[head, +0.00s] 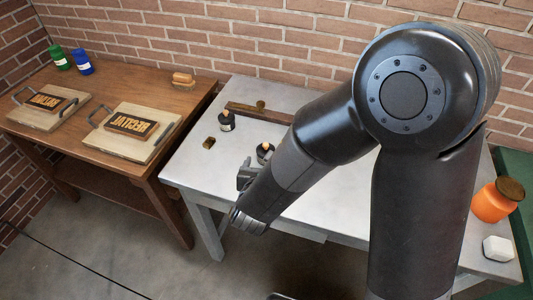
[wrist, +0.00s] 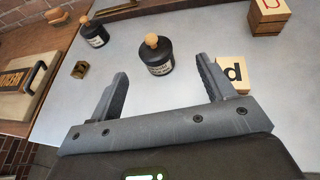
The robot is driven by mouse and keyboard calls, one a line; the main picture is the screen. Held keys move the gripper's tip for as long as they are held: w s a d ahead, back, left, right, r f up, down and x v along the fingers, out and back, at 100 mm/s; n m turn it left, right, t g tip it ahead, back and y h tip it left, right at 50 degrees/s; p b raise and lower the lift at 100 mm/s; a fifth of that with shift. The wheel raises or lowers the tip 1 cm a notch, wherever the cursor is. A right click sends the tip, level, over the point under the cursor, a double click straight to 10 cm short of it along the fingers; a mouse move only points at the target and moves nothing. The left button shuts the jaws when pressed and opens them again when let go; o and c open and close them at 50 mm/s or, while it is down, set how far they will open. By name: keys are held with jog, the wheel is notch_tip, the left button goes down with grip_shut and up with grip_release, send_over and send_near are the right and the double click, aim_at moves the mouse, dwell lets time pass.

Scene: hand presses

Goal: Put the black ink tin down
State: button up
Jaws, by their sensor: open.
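Two black tins with round wooden knobs stand upright on the grey metal table (head: 190,170). The nearer black ink tin (wrist: 158,60) stands just beyond the open jaws of my gripper (wrist: 163,75), roughly between the fingertips in the wrist view, with no visible contact. In the head view this tin (head: 265,150) is partly hidden by my arm. The other black tin (wrist: 95,36) is farther back and to the left; it also shows in the head view (head: 227,122). Which of the two the task means, I cannot tell. My gripper is open and empty.
A small brass-coloured piece (wrist: 79,69) lies left of the tins. Letter blocks (wrist: 233,72) are at the right finger and farther back (wrist: 268,15). A wooden bar (head: 258,111) lies behind. An orange jar (head: 492,203) stands far right. The table's left front is clear.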

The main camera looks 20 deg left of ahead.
aim_at(265, 152)
jog(key=shift+a+f, duration=0.3)
jog(key=shift+a, duration=0.15)
jog(key=x, duration=0.5)
jog(key=shift+s, duration=0.1)
jog(key=shift+f+x, duration=0.15)
jog(key=shift+x, duration=1.25)
jog(key=shift+f+x, duration=0.15)
jog(key=shift+x, duration=1.2)
jog(key=shift+s, duration=0.15)
jog(key=shift+c, duration=0.4)
jog(key=c, duration=1.3)
jog(key=shift+o, duration=0.2)
jog(key=shift+r, duration=0.15)
